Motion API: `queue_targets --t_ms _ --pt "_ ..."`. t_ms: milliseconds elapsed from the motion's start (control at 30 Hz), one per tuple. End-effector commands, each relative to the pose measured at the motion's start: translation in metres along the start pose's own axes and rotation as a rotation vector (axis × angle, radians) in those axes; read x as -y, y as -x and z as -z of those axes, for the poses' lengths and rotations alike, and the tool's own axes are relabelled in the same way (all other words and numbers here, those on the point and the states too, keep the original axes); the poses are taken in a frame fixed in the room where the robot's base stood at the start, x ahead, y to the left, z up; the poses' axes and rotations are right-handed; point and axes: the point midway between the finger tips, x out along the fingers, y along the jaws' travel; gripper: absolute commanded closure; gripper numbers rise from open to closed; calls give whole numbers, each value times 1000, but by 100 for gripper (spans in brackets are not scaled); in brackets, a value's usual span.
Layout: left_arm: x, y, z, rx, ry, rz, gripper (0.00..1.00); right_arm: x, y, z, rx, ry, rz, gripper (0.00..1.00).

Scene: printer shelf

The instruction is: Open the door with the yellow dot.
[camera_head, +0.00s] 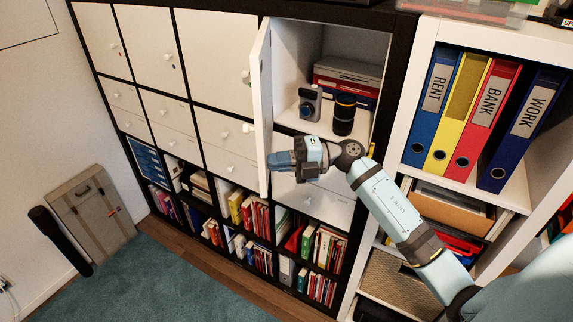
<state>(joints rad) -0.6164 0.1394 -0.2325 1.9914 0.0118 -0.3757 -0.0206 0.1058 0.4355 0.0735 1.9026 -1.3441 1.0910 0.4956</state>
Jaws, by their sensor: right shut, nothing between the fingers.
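A white cabinet door (262,105) in the upper row stands swung open, hinged on its left side and jutting out toward me. Its front face is turned away, so I cannot see a yellow dot on it. The open compartment (290,45) behind it holds a camera-like device (309,103), a black cylinder like a lens (344,114) and stacked boxes (346,74). My right gripper (272,159) is shut and empty, its fingers pointing left at the lower part of the open door's inner side. I cannot tell whether it touches the door. My left gripper is not in view.
Closed white doors (207,45) with small knobs fill the upper row to the left. Drawers and book-filled cubbies lie below. A white shelf (415,70) with several binders stands close on the right. A case (92,212) leans at the left wall. The carpet (150,265) is clear.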

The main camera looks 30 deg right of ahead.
Motion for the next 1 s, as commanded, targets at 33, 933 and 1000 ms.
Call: queue_targets --t_ms 33,933,1000 --pt "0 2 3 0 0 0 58 -2 -10 -3 -7 1 2 100" --pt "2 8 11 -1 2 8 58 0 -72 -13 -6 0 3 100" --pt "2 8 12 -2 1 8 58 0 -69 -14 -7 0 3 100"
